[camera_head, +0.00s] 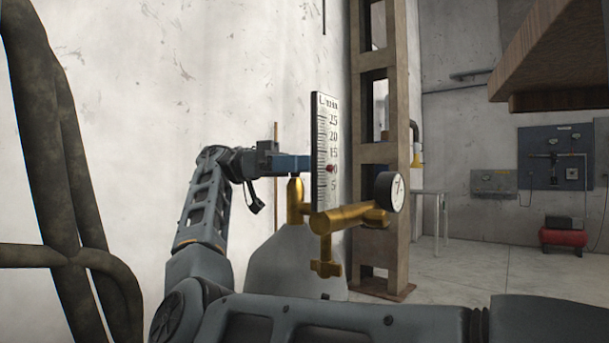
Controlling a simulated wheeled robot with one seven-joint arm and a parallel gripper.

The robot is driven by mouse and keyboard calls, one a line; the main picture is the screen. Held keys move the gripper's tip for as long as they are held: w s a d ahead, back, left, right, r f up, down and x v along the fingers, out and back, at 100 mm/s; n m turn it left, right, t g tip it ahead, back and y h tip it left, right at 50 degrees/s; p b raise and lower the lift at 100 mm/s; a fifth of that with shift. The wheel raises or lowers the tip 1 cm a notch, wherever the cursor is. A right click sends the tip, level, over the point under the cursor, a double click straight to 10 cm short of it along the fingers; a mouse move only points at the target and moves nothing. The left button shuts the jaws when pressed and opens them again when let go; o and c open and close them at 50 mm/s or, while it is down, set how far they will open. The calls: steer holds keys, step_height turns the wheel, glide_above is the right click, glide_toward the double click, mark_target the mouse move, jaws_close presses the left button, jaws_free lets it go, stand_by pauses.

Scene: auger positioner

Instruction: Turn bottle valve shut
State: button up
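A grey gas bottle (282,262) stands upright in the middle of the picture, with an upright brass valve stem (295,198) on top. A brass regulator body (338,222) with a round gauge (389,192) and a flow scale plate (324,150) is in front of it. My gripper (288,164) reaches in from the left, level with the top of the stem. A blue block shows there, just above the stem; I cannot tell whether it is a finger or the valve's handle. The scale plate hides its right end, so grip and contact are unclear.
Thick dark pipes (62,150) run along the left. A brown steel column (379,140) stands right behind the bottle, near a pale wall. A brown overhead beam (550,55), a wall panel (553,157) and a red compressor (563,238) are farther right. The right floor is open.

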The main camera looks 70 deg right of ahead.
steer(key=shift+w+a+r, duration=0.1)
steer(key=shift+r, duration=0.4)
steer(key=o, duration=0.9)
steer(key=shift+o, duration=0.5)
steer(key=shift+f, duration=0.25)
steer(key=h+p, duration=0.1)
steer(key=p, duration=0.3)
steer(key=shift+r+n, duration=0.25)
steer(key=shift+n, duration=0.15)
steer(key=h+p, duration=0.1)
steer(key=p, duration=0.1)
steer(key=n+h+p, duration=0.1)
steer(key=p, duration=0.2)
steer(key=shift+d+n+h+p, duration=0.25)
steer(key=shift+n+h+p, duration=0.05)
